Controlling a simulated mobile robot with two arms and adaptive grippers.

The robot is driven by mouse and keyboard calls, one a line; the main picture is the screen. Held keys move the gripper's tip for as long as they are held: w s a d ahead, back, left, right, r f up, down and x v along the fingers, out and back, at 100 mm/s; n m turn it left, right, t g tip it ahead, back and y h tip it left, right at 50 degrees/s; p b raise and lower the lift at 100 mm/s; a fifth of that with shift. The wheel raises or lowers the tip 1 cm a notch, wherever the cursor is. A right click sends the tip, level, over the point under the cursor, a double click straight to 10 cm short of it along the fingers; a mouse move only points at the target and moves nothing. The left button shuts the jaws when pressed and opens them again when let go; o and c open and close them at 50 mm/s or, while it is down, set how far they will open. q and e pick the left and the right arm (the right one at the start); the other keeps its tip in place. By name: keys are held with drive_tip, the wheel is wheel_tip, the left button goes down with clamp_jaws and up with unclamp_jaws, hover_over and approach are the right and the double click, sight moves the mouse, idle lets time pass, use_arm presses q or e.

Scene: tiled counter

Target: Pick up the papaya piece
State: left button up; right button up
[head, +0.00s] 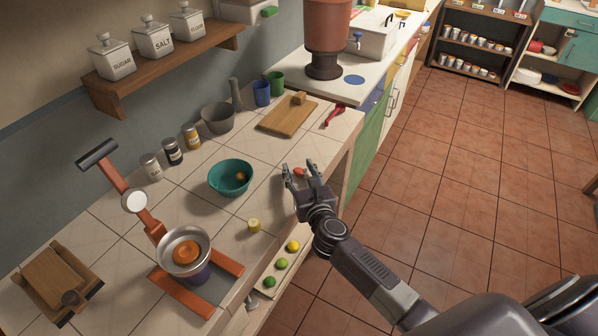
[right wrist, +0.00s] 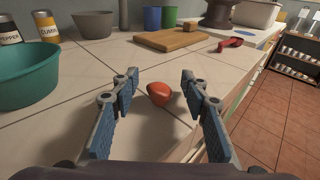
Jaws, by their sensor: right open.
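A small red-orange piece (right wrist: 160,93), which looks like the papaya piece, lies on the tiled counter near its front edge. In the head view the piece (head: 299,171) shows just beyond my right gripper's fingers, partly hidden by them. My right gripper (head: 302,170) is open over the counter edge. In the right wrist view its two blue-padded fingers (right wrist: 160,80) stand on either side of the piece, which appears between and slightly beyond them, not held. My left gripper is not in view.
A teal bowl (head: 217,186) with an orange-brown item inside stands left of my right gripper. A cutting board (head: 283,120) and a red tool (head: 334,117) lie behind. A yellowish piece (head: 254,225) lies nearer. A press (head: 196,298) stands front left.

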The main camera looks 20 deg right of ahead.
sight(299, 169)
drive_tip(key=c, duration=0.8)
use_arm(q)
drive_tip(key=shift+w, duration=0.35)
use_arm(e)
drive_tip(key=shift+c, duration=0.6)
drive_tip(key=shift+r, duration=0.1)
